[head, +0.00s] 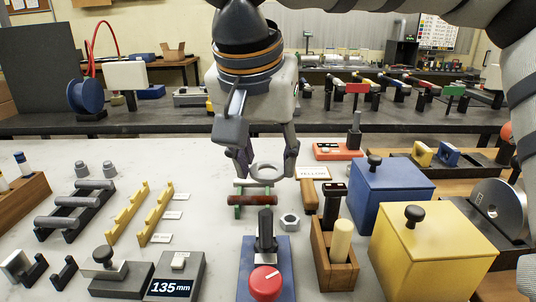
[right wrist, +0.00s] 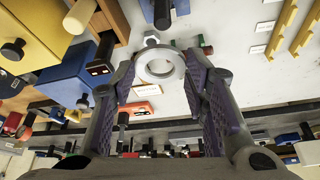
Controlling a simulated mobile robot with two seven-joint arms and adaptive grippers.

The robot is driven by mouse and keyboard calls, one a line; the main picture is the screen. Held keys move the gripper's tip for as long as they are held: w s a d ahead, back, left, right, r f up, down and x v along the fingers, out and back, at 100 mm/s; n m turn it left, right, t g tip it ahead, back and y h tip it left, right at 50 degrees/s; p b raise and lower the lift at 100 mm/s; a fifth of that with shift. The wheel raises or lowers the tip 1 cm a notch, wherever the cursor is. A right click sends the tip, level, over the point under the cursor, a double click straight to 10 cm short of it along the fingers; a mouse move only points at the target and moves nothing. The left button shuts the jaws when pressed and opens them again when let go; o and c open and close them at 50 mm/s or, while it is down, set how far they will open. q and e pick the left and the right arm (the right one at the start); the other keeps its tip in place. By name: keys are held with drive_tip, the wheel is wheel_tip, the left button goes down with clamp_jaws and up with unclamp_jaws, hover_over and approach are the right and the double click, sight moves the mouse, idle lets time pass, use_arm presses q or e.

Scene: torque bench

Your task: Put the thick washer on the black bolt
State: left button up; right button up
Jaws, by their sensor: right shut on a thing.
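My right gripper (head: 267,172) is in the middle of the head view, pointing down, shut on a thick grey washer (head: 267,181). The washer lies flat between the fingertips, above the bench, and its open hole shows in the right wrist view (right wrist: 142,66). A black upright post (head: 265,222) stands on a blue base with a red knob, nearer the front than the washer and apart from it. I cannot tell for sure whether this post is the black bolt. My left gripper is not in view.
A hex nut (head: 289,221) lies right of the post. A wooden holder (head: 335,262), a blue box (head: 392,195) and a yellow box (head: 432,252) crowd the right. Yellow racks (head: 157,212) and a black rack (head: 75,210) stand left. Some bench is bare between the yellow racks and the post.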

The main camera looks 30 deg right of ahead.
sight(264, 215)
drive_tip(key=shift+w+a, duration=0.15)
drive_tip(key=shift+a, duration=0.05)
drive_tip(key=shift+f, duration=0.1)
drive_tip(key=shift+f, duration=2.8)
drive_tip(key=shift+f, duration=0.15)
drive_tip(key=shift+f, duration=0.35)
drive_tip(key=shift+f, duration=0.2)
drive_tip(key=shift+f, duration=0.5)
drive_tip(key=shift+f, duration=0.4)
drive_tip(key=shift+f, duration=0.2)
